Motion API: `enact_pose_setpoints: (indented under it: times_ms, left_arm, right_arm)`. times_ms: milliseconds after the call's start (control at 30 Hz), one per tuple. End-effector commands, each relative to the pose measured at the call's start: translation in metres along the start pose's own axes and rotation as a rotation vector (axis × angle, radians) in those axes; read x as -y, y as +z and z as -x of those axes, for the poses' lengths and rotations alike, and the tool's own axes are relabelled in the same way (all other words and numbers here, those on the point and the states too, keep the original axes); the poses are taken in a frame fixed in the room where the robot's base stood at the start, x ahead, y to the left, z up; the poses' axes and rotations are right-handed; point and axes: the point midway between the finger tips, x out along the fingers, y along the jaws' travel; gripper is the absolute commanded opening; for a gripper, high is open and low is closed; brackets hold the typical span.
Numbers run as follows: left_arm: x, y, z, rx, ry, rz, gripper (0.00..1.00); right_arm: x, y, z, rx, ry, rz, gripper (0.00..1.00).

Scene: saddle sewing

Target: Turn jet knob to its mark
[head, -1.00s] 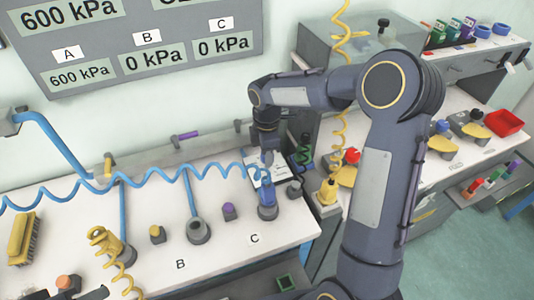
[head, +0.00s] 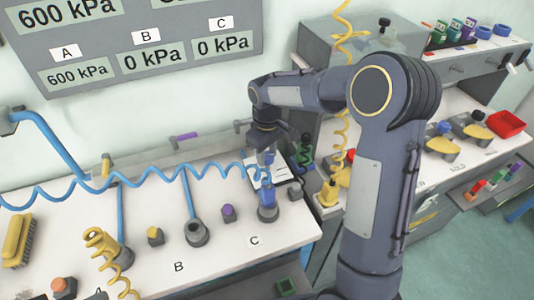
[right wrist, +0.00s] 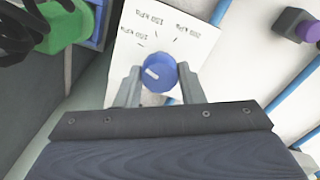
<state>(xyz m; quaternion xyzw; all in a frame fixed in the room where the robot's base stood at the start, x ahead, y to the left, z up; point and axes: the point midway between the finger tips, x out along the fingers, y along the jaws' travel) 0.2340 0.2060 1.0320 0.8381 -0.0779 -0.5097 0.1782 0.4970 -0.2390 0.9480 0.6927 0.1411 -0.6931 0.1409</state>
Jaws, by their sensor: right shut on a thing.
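In the right wrist view a round blue knob (right wrist: 159,68) with a short white pointer line stands on a white card (right wrist: 125,52). The card carries printed kPa labels and tick marks around the knob's far side. The pointer lies toward the knob's left, apart from the upper ticks. My right gripper (right wrist: 160,78) has one finger on each side of the knob and is shut on it. In the head view my right gripper (head: 268,158) reaches down over the card (head: 279,172); the knob is hard to make out there. My left gripper is not in view.
A blue coiled hose (head: 130,182) runs past the gripper to a blue fitting (head: 267,207) just in front of the card. Yellow fittings stand to the left and right. The wall display (head: 150,40) reads 600 kPa for A and 0 kPa for B and C.

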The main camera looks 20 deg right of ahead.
Motion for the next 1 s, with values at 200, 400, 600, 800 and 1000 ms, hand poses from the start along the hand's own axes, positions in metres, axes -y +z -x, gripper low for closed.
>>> enact_pose_setpoints:
  times_ms: [200, 400, 600, 800, 1000]
  left_arm:
    - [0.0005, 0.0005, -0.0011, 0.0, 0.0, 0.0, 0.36]
    - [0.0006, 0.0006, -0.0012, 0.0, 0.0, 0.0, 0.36]
    - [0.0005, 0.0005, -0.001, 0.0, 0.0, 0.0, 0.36]
    - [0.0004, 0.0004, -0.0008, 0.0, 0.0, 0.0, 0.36]
    - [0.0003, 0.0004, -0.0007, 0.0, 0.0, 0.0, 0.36]
  right_arm:
    - [-0.0005, -0.0008, 0.0013, -0.003, 0.002, -0.206, 0.12]
    - [-0.0009, -0.0008, 0.0014, -0.004, 0.002, -0.387, 0.12]
    - [-0.001, -0.0008, 0.0014, -0.004, 0.001, -0.538, 0.12]
    - [-0.0012, -0.0008, 0.0014, -0.004, 0.002, -0.643, 0.12]
    - [-0.0011, -0.0007, 0.0014, -0.004, 0.001, -0.702, 0.12]
